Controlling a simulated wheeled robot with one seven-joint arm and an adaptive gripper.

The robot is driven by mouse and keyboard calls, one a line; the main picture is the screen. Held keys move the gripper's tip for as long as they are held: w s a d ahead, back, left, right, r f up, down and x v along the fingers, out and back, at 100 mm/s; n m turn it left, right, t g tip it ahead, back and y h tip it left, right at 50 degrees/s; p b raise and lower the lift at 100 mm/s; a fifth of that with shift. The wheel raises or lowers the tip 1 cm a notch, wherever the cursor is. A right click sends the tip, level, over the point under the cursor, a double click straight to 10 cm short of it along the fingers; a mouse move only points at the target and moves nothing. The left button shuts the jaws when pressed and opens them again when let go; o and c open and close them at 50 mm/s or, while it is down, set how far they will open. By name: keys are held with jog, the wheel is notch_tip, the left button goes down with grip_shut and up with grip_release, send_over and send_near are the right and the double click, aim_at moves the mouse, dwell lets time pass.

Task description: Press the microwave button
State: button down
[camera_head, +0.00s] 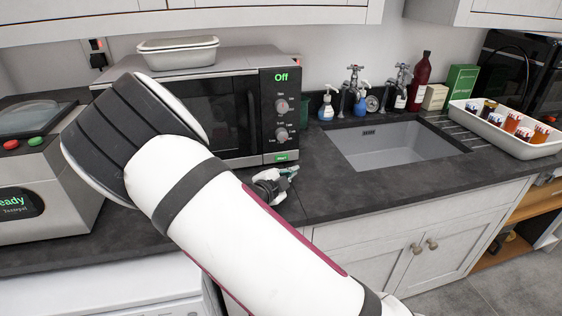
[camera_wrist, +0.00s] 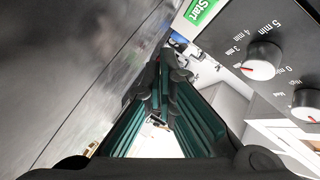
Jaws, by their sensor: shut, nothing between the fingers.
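The microwave (camera_head: 235,107) stands on the dark counter, with a black control panel on its right side. Its display (camera_head: 281,77) reads "Off" in green, above two grey knobs. The green start button (camera_head: 287,156) is at the panel's bottom; it also shows as a green "Start" label (camera_wrist: 200,10) at the top of the wrist view. My gripper (camera_head: 292,170) is shut and empty, low over the counter, just in front of and below the button. In the wrist view its teal fingers (camera_wrist: 165,62) meet below and left of the label, apart from it in the picture.
My arm hides part of the microwave door. A white dish (camera_head: 178,52) sits on top of the microwave. A sink (camera_head: 390,146) and a white tray (camera_head: 515,146) of jars are to the right. An appliance (camera_head: 40,185) with a "Ready" display stands at left.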

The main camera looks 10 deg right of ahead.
aim_at(282, 158)
jog(key=shift+w+b, duration=1.05)
jog(key=shift+w, duration=1.25)
jog(key=shift+w, duration=0.1)
jog(key=shift+w, duration=0.35)
